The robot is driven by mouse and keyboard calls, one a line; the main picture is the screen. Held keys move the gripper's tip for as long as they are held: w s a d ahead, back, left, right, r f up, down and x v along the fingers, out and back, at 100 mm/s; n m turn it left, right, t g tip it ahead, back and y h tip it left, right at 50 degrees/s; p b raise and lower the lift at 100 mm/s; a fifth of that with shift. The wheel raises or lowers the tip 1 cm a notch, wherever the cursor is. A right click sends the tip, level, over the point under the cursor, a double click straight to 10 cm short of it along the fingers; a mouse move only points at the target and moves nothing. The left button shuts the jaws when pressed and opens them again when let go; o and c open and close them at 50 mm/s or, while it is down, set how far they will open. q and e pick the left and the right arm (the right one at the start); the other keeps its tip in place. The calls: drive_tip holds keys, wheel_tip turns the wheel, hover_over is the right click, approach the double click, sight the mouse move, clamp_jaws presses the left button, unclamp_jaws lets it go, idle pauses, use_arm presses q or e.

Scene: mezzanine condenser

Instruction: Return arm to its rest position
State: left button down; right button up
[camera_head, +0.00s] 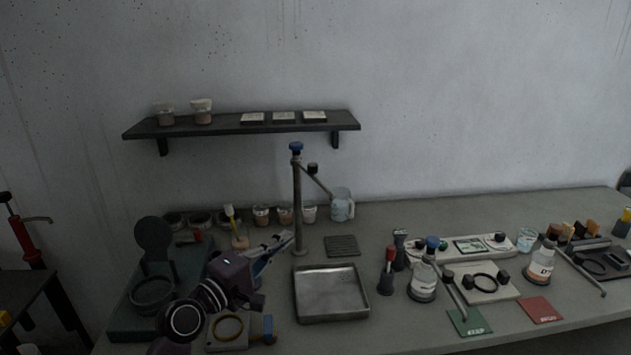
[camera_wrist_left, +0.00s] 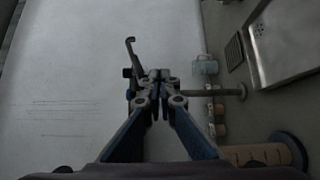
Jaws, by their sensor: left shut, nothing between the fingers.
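My left arm comes in from the lower left of the head view, in front of the left part of the bench. My left gripper (camera_head: 286,240) points up and to the right, close to the lower part of a metal stand (camera_head: 297,205) with a blue knob. Touching cannot be told. In the left wrist view my left gripper (camera_wrist_left: 159,76) has its fingertips together with nothing between them. The stand's post (camera_wrist_left: 205,93) runs behind the fingertips there. My right gripper is not in view.
A metal tray (camera_head: 331,293) lies right of my left gripper. A jug (camera_head: 342,204) and several small cups stand behind. A round-plated device (camera_head: 154,238) stands at left. Bottles (camera_head: 423,281) and cards (camera_head: 540,310) fill the right side. A wall shelf (camera_head: 235,124) hangs above.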

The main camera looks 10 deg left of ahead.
use_arm(q)
drive_tip(key=s+d+f+m+g+y, duration=0.3)
drive_tip(key=s+f+m+g, duration=0.45)
drive_tip(key=s+f, duration=1.05)
drive_tip(key=s+a+f+m+g+y, duration=0.2)
drive_tip(key=s+a+f, duration=0.1)
drive_tip(key=s, duration=0.4)
drive_tip(key=s+a+f+m+g+y, duration=0.1)
drive_tip(key=s+a+f+m+y, duration=0.15)
drive_tip(key=s, duration=0.45)
drive_tip(key=s+a+f+m+g+y, duration=0.1)
drive_tip(key=s+a+f+m+g, duration=0.2)
drive_tip(key=s, duration=0.5)
wheel_tip(320, 180, down, 28)
drive_tip(key=s, duration=0.1)
drive_tip(key=s+a+f+g+b, duration=0.1)
drive_tip(key=s+a+f, duration=0.2)
drive_tip(key=s+f, duration=1.4)
drive_tip(key=shift+s, duration=0.3)
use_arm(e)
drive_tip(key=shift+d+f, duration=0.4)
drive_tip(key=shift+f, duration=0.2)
